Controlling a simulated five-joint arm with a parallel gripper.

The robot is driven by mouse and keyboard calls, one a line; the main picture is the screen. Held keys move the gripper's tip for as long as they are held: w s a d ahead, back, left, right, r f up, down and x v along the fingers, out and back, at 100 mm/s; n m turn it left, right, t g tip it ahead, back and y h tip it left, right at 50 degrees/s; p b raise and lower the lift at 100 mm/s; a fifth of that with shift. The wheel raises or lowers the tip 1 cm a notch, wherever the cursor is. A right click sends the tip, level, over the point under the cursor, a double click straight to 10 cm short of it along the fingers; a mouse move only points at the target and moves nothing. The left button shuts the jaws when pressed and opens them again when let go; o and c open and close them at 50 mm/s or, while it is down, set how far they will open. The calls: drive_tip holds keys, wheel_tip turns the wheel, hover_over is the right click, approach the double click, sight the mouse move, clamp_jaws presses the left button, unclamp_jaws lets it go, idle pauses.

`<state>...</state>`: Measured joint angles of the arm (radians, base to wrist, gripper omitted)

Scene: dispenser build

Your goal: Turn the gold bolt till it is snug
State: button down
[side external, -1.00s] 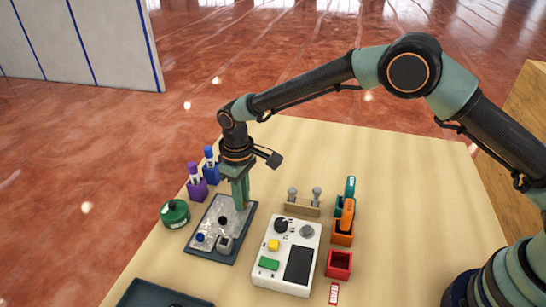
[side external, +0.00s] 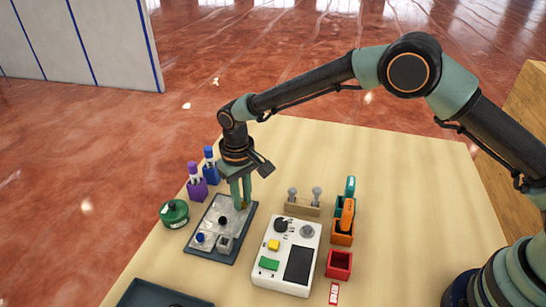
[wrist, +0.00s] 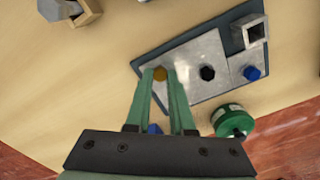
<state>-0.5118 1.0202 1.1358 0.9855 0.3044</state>
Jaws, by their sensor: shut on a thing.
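The gold bolt (wrist: 160,73) stands at one end of a shiny metal plate (wrist: 186,56), between the tips of my gripper (wrist: 159,76). In the side view my gripper (side external: 241,205) points down at the far right end of the plate (side external: 213,211), its green fingers shut on the bolt, which they largely hide. A black bolt (wrist: 207,73) and a blue bolt (wrist: 252,72) sit in line with it on the plate. How far the gold bolt is seated cannot be told.
A green round container (side external: 174,213) and purple (side external: 197,188) and blue (side external: 210,172) holders are left of the plate. A white control box (side external: 287,255) is to its right.

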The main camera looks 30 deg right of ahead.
sight(243, 203)
drive_tip(key=c, duration=0.8)
unclamp_jaws()
drive_tip(key=shift+r, duration=0.1)
wheel_tip(243, 203, up, 12)
